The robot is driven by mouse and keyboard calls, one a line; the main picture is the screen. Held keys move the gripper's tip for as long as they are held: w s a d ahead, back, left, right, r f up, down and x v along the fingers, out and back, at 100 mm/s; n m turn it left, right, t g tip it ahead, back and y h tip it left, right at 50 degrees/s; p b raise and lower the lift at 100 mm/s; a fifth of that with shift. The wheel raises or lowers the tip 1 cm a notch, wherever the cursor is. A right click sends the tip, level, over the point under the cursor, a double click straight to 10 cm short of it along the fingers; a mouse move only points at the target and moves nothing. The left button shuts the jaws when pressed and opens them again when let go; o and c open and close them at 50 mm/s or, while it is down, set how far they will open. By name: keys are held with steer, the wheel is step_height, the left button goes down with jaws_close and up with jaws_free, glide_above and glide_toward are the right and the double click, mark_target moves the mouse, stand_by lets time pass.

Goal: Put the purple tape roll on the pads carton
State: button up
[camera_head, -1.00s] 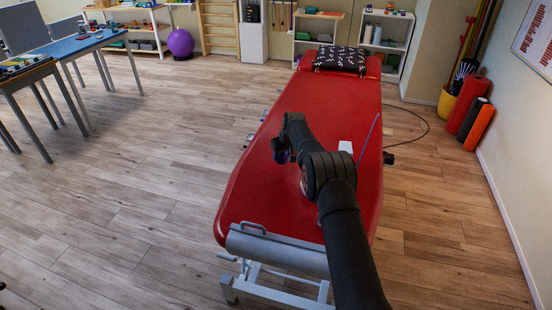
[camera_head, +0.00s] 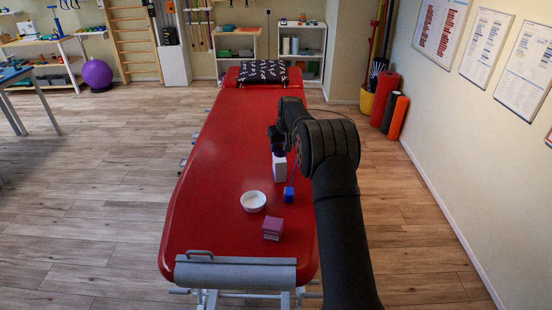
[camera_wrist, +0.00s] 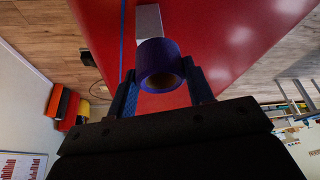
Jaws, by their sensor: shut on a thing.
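The purple tape roll (camera_wrist: 158,65) is held between the two fingers of my gripper (camera_wrist: 162,88), which is shut on it. In the head view the roll (camera_head: 279,149) shows as a dark purple shape under my gripper (camera_head: 277,138). A white upright carton (camera_head: 279,170), probably the pads carton, stands on the red couch just below the roll. In the wrist view the carton (camera_wrist: 149,20) shows as a pale face beyond the roll, partly hidden by it. I cannot tell whether roll and carton touch.
A patterned black pillow (camera_head: 262,71) lies at the far end. The couch's left side is clear.

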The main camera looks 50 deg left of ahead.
steer(key=w+d+r+m+t, duration=0.1)
steer(key=w+d+r+m, duration=0.25)
steer(key=w+d, duration=0.35)
glide_toward(279, 159)
steer(key=shift+w+a+f+n, duration=0.2)
steer(key=shift+w+a+n, duration=0.15)
steer(key=shift+w+a, duration=0.4)
steer(key=shift+s+a+f, duration=0.1)
steer(key=shift+f, duration=0.9)
steer(key=shift+s+a+f, duration=0.1)
steer(key=shift+f, duration=0.9)
steer(key=shift+f, duration=0.1)
steer(key=shift+f, duration=0.1)
steer(key=o, duration=1)
steer(key=shift+c, duration=0.2)
steer(key=shift+h, duration=0.3)
steer(key=v, duration=1.2)
steer(key=shift+d, duration=0.15)
